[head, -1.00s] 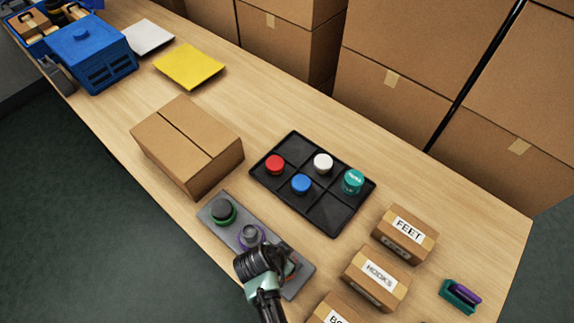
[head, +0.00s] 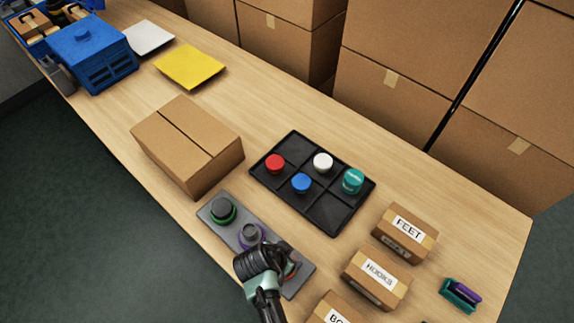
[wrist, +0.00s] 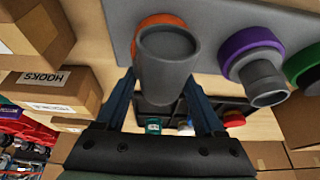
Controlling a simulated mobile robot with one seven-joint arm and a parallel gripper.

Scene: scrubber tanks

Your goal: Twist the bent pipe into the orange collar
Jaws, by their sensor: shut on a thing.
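The grey plate (head: 220,222) lies near the table's front edge and carries a row of coloured collars. The orange collar (wrist: 160,22) shows at the top of the wrist view, with a grey pipe piece (wrist: 167,65) at it; its seating is hidden. My gripper (wrist: 167,95) is shut on this pipe, with a dark finger on each side. In the head view my arm and wrist cover most of it. The green collar (head: 222,212) holds a dark round piece.
A black tray (head: 312,212) with red, blue, white and teal caps stands behind the plate. A cardboard box (head: 188,145) is to the left. Boxes labelled HOOKS (head: 376,277) and FEET (head: 405,232) stand right. Bare table lies beyond the tray.

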